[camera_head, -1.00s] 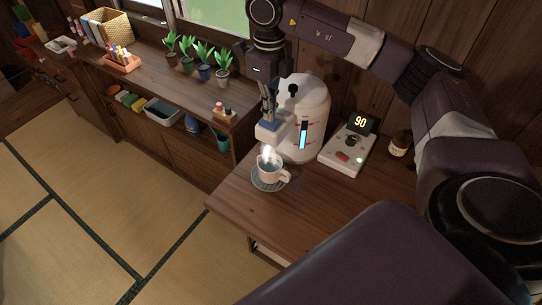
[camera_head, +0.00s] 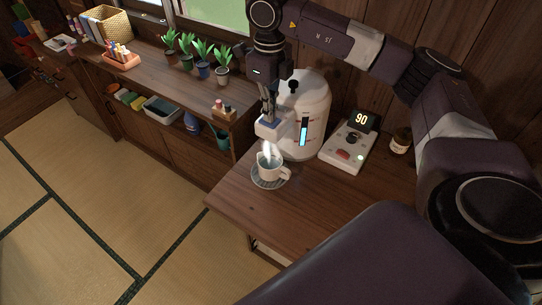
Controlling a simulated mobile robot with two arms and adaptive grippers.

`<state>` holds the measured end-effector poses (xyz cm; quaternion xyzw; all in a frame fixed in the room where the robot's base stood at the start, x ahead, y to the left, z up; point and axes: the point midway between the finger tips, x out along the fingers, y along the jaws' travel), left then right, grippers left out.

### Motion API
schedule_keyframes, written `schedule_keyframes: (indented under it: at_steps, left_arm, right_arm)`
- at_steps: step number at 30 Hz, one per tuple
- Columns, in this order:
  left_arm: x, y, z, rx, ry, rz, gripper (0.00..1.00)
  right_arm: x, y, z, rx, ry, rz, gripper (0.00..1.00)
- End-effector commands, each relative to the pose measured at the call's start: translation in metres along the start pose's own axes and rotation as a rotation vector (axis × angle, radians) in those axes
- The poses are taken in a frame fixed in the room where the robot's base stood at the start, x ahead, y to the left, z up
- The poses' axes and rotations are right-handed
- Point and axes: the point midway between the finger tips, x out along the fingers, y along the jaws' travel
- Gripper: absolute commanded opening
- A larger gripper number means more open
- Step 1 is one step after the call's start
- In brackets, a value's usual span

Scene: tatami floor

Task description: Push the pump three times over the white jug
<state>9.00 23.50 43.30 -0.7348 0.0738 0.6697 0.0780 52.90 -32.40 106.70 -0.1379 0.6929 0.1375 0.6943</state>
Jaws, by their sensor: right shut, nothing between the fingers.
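A white dispenser pot (camera_head: 315,125) with a black knob on top and a lit blue level strip stands on the wooden counter. A pale block-shaped head (camera_head: 274,127) juts from its left side. My right gripper (camera_head: 268,112) points down with its fingers shut and empty, at the top of this head; I cannot tell whether they touch. A small white cup (camera_head: 273,172), the only jug-like vessel here, stands upright on a saucer (camera_head: 258,184) below the head. A pale whitish wisp, stream or steam, shows between head and cup. My left gripper is not in view.
A control box (camera_head: 345,148) with a lit "90" display stands right of the pot, beside a small brown jar (camera_head: 400,143). Potted plants (camera_head: 203,60) line the shelf at the back left. The counter's front (camera_head: 245,205) is clear.

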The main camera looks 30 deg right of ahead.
Motion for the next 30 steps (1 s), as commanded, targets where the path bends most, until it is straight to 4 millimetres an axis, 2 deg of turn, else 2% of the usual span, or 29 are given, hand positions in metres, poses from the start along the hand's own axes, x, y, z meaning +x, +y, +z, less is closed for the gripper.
schedule_keyframes:
  at_steps: [15, 30]
  left_arm:
    - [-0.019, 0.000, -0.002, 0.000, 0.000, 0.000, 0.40]
    - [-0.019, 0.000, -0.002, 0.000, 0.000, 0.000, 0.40]
  right_arm:
    - [-0.028, 0.001, -0.001, -0.001, 0.003, 0.001, 0.00]
    - [-0.028, 0.000, 0.000, -0.001, 0.002, 0.001, 0.00]
